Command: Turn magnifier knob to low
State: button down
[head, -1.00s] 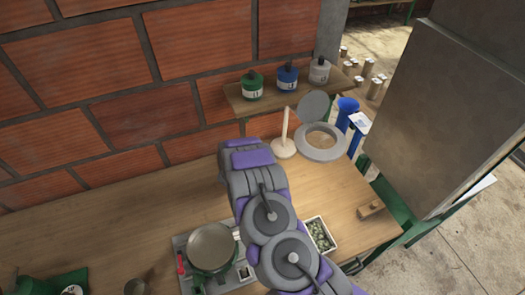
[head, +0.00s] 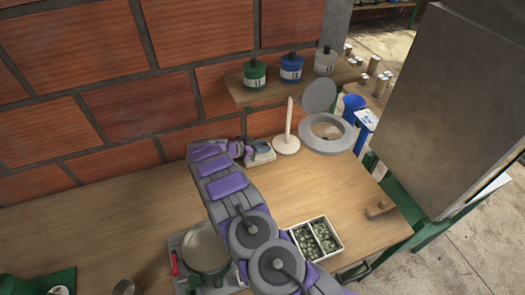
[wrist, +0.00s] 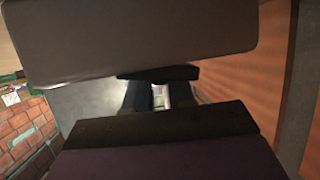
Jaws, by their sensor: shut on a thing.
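The magnifier (head: 346,139) is a grey ring with a raised round grey lid (head: 319,95), at the back right of the bench in the head view. My gripper (head: 249,153) is left of it, low at the back of the bench, by a small pale base with a grey-blue rounded part (head: 262,147). The wrist view shows my dark fingers (wrist: 160,98) close together around a small pale thing. I cannot tell what it is, and no magnifier knob can be made out. A large grey block fills the top of the wrist view.
A white post on a round foot (head: 287,144) stands between my gripper and the magnifier. Above is a shelf (head: 245,92) with green, blue and grey containers. A divided tray (head: 316,239), a wooden block (head: 379,208) and a pan (head: 205,247) are nearer. The brick wall is close behind.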

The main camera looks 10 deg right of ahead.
jog(key=shift+w+a+r+m+g+h+b, duration=0.1)
jog(key=shift+w+m+g+h+b, duration=0.1)
jog(key=shift+m+g+b, duration=0.2)
jog(key=shift+w+a+r+m+g+h+b, duration=0.1)
jog(key=shift+m+g+h+b, duration=0.15)
jog(key=shift+m+g, duration=0.2)
jog(key=c, duration=1)
grip_release()
jog(key=shift+s+f, duration=0.1)
jog(key=shift+f, duration=0.05)
jog(key=shift+o, duration=0.2)
jog(key=shift+p+v, duration=0.75)
jog(key=shift+v, duration=3)
